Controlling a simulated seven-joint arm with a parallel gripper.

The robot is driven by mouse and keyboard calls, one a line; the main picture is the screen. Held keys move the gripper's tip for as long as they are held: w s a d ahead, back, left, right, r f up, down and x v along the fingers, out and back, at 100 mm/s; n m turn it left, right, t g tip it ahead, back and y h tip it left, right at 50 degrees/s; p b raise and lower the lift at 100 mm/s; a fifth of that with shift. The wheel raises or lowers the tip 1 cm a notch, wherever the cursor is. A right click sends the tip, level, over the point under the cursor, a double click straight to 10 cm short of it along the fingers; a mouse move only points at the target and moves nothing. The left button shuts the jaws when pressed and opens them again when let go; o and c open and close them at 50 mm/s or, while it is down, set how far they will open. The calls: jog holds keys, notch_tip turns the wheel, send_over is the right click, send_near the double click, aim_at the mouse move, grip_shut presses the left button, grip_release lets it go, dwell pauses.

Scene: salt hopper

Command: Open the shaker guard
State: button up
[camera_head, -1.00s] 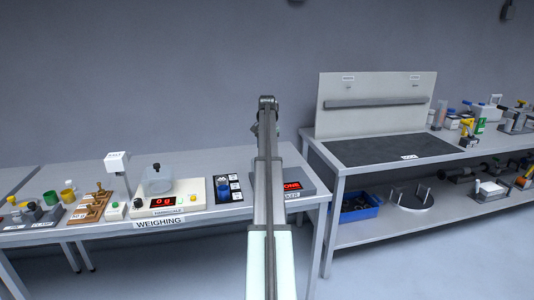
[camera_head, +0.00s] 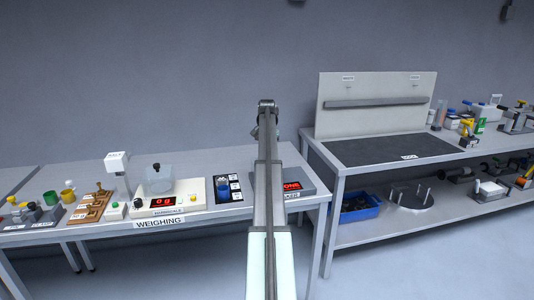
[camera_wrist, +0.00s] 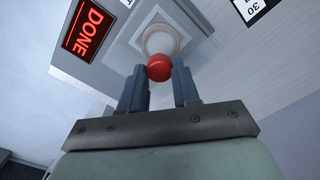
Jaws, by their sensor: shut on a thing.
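The shaker (camera_head: 308,180) stands at the right end of the weighing table, partly hidden behind my arm, with a red display reading DONE. In the wrist view its body (camera_wrist: 62,50) and the DONE display (camera_wrist: 88,30) are at the upper left. A clear guard (camera_wrist: 125,40) covers a round, pale thing, and a red ball knob (camera_wrist: 159,67) shows in front of it. My gripper (camera_wrist: 159,78) is shut on the red knob, with one blue-grey finger on either side. In the head view my arm hides the gripper, the guard and the knob.
A balance (camera_head: 170,204) with a clear, black-knobbed cover stands left of the shaker, and a dark panel (camera_head: 228,188) lies between them. Wooden racks and small jars fill the table's left end. A second bench (camera_head: 390,150) stands at right, with a blue bin (camera_head: 360,208) below.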

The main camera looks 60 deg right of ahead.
grip_shut()
jog(key=s+d, duration=0.8)
jog(key=shift+s+d, duration=0.15)
jog(key=o, duration=0.8)
grip_release()
jog(key=shift+o, duration=0.2)
